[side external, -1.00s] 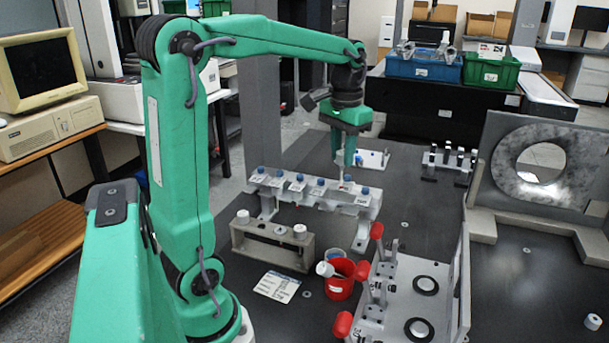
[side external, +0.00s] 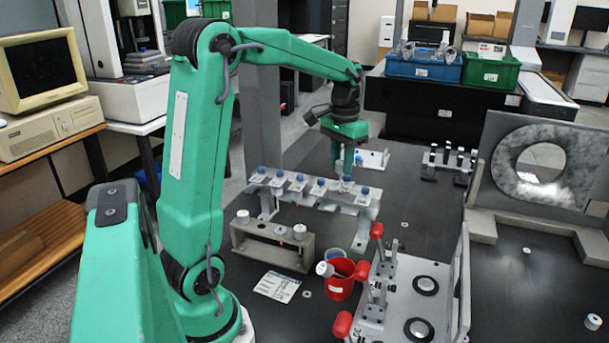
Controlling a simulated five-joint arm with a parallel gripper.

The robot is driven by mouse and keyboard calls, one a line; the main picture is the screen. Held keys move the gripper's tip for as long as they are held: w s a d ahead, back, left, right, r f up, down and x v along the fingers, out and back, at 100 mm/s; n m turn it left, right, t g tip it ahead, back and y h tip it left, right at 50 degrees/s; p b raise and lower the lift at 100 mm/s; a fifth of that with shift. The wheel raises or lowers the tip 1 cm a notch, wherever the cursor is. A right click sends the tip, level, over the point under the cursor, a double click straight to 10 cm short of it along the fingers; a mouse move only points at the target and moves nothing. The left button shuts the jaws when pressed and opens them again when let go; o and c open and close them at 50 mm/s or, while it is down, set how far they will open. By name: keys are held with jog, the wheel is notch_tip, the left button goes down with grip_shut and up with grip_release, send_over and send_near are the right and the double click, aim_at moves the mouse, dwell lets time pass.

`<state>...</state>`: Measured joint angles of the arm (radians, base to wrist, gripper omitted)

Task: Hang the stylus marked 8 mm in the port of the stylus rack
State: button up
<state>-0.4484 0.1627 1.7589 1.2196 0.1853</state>
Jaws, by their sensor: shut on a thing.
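The stylus rack (side external: 345,199) is a pale beam on legs in the middle of the table. Several blue-topped styli stand along it, with small white labels on its front whose print is too small to read. My gripper (side external: 346,172) points down over the right part of the rack, between the last two blue tops. It is shut on a stylus (side external: 347,179), of which a blue top shows just under the fingers, close to the beam. The stylus's lower part and the port are hidden or too small to make out, so I cannot tell whether it is seated.
A grey block stand (side external: 270,245) with white knobs stands in front of the rack. A red cup (side external: 340,288), a printed card (side external: 277,286) and a fixture with red handles (side external: 405,290) are nearer. A grey plate with a round hole (side external: 540,165) stands right.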

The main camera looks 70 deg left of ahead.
aim_at(340, 192)
jog(key=shift+f, duration=0.35)
jog(key=shift+f, duration=4.4)
jog(key=shift+f, duration=0.3)
jog(key=o, duration=0.9)
jog(key=shift+o, duration=0.2)
jog(key=shift+r, duration=0.1)
jog(key=shift+r, duration=3.85)
